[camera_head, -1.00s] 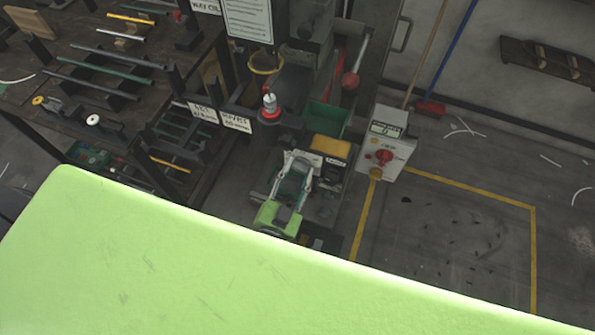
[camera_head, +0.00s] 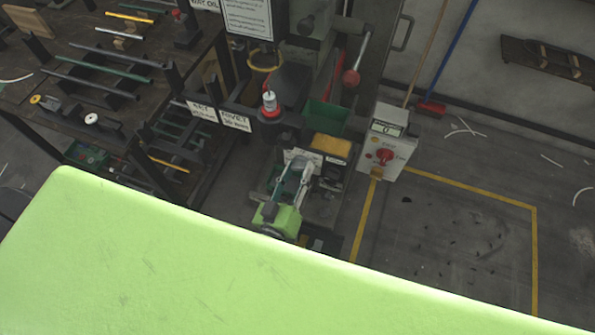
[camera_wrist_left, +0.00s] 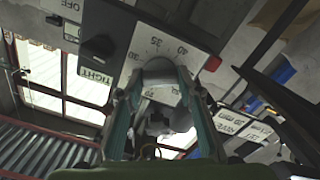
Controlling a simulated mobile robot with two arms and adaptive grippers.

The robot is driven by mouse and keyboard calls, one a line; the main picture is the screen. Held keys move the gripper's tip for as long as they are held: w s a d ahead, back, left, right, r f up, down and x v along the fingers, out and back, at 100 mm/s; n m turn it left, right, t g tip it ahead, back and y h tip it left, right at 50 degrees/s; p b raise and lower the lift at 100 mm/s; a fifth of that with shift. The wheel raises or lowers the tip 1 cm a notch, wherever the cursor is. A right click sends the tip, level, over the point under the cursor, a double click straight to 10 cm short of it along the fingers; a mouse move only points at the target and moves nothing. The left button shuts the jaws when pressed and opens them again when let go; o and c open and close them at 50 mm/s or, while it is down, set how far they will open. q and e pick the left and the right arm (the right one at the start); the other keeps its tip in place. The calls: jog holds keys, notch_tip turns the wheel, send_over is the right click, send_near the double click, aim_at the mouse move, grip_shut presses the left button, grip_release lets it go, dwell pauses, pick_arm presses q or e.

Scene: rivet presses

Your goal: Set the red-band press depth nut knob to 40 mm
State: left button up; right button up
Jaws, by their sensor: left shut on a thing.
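In the left wrist view, my left gripper (camera_wrist_left: 163,98) is shut on the grey depth nut knob (camera_wrist_left: 158,70), one finger on each side. A white scale plate (camera_wrist_left: 182,35) lies behind the knob, with 30, 35 and 40 readable from left to right above it. The fingers and the knob hide part of the scale, and I cannot read which mark the knob points to. In the head view my left gripper (camera_head: 297,172) reaches up to the front of the press, where the knob is too small to make out. My right gripper is not in view.
A dark knob (camera_wrist_left: 98,47) near a TIGHT label is left of the scale. In the head view, a control box with a red switch (camera_head: 384,156) is right of the gripper, and a red-ended lever (camera_head: 351,78) is above. A rod rack (camera_head: 110,75) stands left.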

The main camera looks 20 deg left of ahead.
pick_arm(q)
jog(key=n+b, duration=0.1)
jog(key=n, duration=0.3)
jog(key=shift+f+n, duration=0.1)
jog(key=shift+n, duration=0.2)
jog(key=shift+n+b, duration=0.4)
jog(key=shift+n, duration=1.3)
jog(key=o, duration=1.1)
jog(key=s, duration=1.2)
jog(key=shift+a, duration=0.25)
